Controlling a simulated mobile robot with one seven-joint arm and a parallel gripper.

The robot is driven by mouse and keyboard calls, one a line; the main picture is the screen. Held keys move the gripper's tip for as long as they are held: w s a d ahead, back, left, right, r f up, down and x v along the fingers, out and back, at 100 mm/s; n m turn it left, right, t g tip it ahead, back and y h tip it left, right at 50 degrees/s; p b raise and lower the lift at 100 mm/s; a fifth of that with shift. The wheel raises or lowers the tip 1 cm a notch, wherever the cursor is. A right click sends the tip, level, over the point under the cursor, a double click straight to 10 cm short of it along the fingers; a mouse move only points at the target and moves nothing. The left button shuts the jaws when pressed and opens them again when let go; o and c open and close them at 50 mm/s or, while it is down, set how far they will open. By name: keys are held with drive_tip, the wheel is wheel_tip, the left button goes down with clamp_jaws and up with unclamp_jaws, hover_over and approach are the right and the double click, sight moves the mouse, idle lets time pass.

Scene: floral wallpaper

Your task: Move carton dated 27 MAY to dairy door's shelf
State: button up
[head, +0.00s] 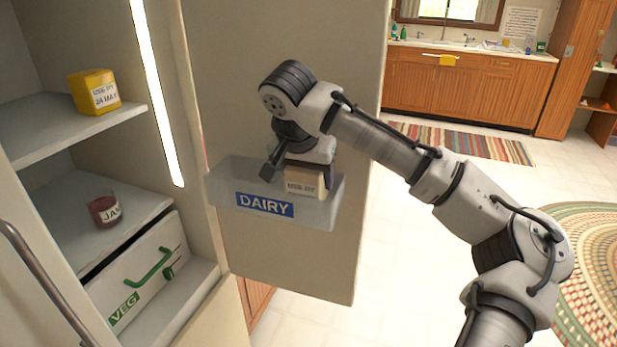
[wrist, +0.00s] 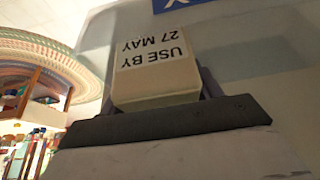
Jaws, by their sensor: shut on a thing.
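The cream carton (head: 305,181) is in my gripper (head: 300,172), at the dairy shelf (head: 222,190) on the open fridge door. In the wrist view the carton (wrist: 157,80) shows the label "USE BY 27 MAY", upside down in that picture. My gripper is shut on the carton, and its dark body (wrist: 165,122) fills the lower part of the wrist view. The shelf has a translucent front with a blue "DAIRY" label (head: 265,204). The carton's lower part is behind or near this front; I cannot tell whether its base touches the shelf floor.
A yellow carton (head: 95,92) marked "24 MAY" stands on the fridge's upper shelf. A dark red jam jar (head: 105,208) is on the shelf below, above a white "VEG" drawer (head: 140,270). The shelf has free room left of the carton.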

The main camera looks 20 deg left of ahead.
drive_tip(key=shift+w+f+p, duration=0.2)
drive_tip(key=shift+f+p, duration=0.15)
drive_tip(key=shift+f, duration=0.4)
drive_tip(key=shift+f, duration=0.3)
drive_tip(key=o, duration=0.8)
drive_tip(key=shift+o, duration=0.2)
drive_tip(key=shift+r, duration=0.1)
drive_tip(key=shift+r, duration=0.2)
drive_tip(key=b+v, duration=0.1)
drive_tip(key=v, duration=1.1)
drive_tip(key=shift+b, duration=0.3)
